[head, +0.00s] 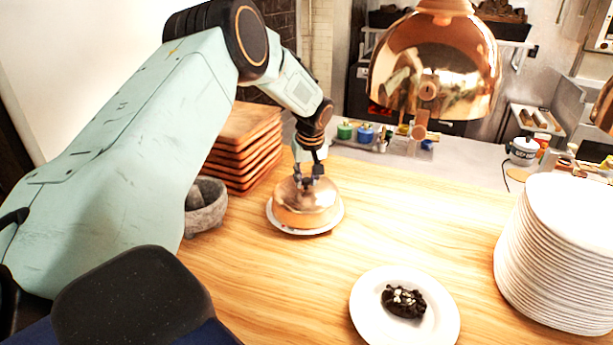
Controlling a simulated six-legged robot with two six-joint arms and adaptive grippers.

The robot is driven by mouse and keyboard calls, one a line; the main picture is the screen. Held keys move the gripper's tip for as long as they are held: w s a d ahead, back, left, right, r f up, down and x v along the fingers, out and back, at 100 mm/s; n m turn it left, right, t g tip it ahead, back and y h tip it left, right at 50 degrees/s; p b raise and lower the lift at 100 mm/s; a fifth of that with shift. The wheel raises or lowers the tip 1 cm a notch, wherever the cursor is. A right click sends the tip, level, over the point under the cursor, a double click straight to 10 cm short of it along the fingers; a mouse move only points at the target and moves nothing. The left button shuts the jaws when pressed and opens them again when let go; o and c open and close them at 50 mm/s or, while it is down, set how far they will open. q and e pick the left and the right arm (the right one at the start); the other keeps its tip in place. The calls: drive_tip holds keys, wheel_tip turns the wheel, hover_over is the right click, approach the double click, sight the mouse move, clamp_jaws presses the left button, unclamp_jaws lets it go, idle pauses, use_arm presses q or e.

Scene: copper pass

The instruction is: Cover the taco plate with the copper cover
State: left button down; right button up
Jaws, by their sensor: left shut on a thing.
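The copper cover (306,204) is a shiny dome at the middle of the wooden counter. It is over a white plate (307,231), whose rim shows around its lower edge. I cannot tell whether the cover rests fully on the plate. Any tacos on that plate are hidden by the cover. My left gripper (307,182) points down from above and is shut on the top of the copper cover. My right gripper is not in view.
A white plate with dark food (403,301) stands at the front. A tall plate stack (563,250) is at the right. A stone mortar (206,208) and stacked wooden boards (245,145) stand at the left. A copper lamp (433,65) hangs above. Bare counter lies right of the cover.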

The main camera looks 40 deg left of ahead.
use_arm(q)
drive_tip(key=shift+s+a, duration=0.1)
drive_tip(key=c, duration=1)
unclamp_jaws()
drive_tip(key=o, duration=0.6)
drive_tip(key=shift+r, duration=0.1)
drive_tip(key=shift+r, duration=2.4)
